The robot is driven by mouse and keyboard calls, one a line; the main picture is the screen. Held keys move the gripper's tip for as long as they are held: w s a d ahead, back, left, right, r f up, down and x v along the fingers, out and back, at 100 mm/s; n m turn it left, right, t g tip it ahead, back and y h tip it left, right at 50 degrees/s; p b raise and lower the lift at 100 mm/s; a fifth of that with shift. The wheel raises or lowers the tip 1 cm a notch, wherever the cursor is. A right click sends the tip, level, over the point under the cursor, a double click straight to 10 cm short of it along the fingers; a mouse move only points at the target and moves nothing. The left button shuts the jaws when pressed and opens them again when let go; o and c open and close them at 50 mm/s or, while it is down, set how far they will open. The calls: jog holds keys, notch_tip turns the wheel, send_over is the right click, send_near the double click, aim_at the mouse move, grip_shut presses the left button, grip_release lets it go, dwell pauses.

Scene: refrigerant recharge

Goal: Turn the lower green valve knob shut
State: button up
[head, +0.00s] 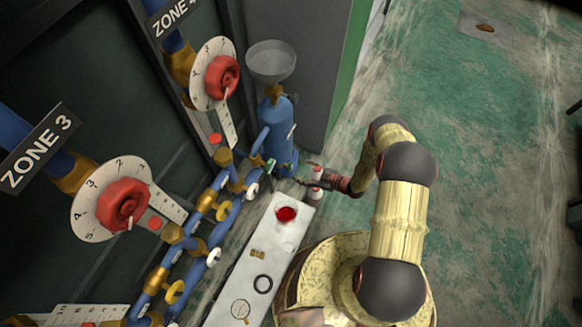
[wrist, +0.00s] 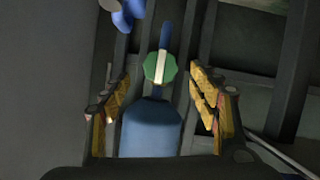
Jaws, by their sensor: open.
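The green valve knob (wrist: 150,68) shows in the wrist view, with a pale bar across its face. It sits just above the rounded blue tank (wrist: 150,132). My gripper (wrist: 160,78) is open, with one yellow-padded finger on each side of the knob. Gaps show between the knob and both fingers, and nothing is held. In the head view my gripper (head: 303,181) reaches left, close to the base of the blue tank (head: 281,135). The knob is too small to make out surely there.
Blue pipes with brass fittings (head: 207,202) run along the left wall. Red dial knobs (head: 122,204) stand at Zone 3 and Zone 4 (head: 222,76).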

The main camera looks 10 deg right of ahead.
aim_at(290, 167)
jog(key=b+x, duration=0.2)
jog(key=x, duration=0.5)
jog(key=shift+f, duration=0.1)
jog(key=shift+c, duration=0.6)
jog(key=c, duration=1.1)
